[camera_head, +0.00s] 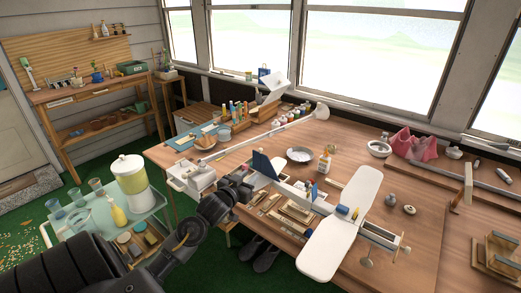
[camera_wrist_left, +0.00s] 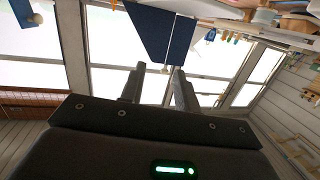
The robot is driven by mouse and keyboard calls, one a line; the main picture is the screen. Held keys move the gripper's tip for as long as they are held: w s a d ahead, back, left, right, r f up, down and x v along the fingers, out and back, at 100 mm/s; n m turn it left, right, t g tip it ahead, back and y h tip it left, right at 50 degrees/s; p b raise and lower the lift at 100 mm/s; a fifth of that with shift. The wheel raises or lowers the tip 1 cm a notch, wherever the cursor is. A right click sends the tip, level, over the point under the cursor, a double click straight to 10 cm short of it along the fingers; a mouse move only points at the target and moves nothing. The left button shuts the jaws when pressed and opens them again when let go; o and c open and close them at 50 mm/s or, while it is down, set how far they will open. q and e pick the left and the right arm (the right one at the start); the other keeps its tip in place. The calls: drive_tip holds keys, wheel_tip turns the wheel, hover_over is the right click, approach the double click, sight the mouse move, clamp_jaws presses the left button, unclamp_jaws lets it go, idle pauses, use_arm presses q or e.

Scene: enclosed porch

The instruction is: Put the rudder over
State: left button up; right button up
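A model plane with a long white wing (camera_head: 341,222) lies on the wooden bench. Its blue upright tail surface (camera_head: 264,165) stands at the left end of the body. In the left wrist view the blue tail (camera_wrist_left: 148,28) hangs into the picture from the top, with a narrower blue panel (camera_wrist_left: 181,40) beside it across a thin slit. My left gripper (camera_head: 246,181) is close beside the tail in the head view. Its two fingers (camera_wrist_left: 158,86) are apart in the wrist view, just short of the blue panels, with nothing clearly held. Whether they touch is unclear. My right gripper is out of view.
A white box with drawers (camera_head: 190,180) stands left of the tail, near the bench edge. A glass cart (camera_head: 108,225) with a drink dispenser (camera_head: 131,177) is at left.

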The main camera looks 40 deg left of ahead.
sight(260, 150)
use_arm(q)
drive_tip(key=shift+t, duration=0.7)
drive_tip(key=w+a+r, duration=0.1)
drive_tip(key=w, duration=0.3)
drive_tip(key=w+a+r+p, duration=0.1)
drive_tip(key=w+a, duration=0.1)
drive_tip(key=w, duration=0.2)
drive_tip(key=w+a+r+p, duration=0.1)
drive_tip(key=w+r, duration=0.1)
drive_tip(key=w, duration=0.2)
drive_tip(key=shift+w+a, duration=0.1)
drive_tip(key=shift+a, duration=0.2)
drive_tip(key=shift+f, duration=0.1)
drive_tip(key=shift+y, duration=0.3)
clamp_jaws()
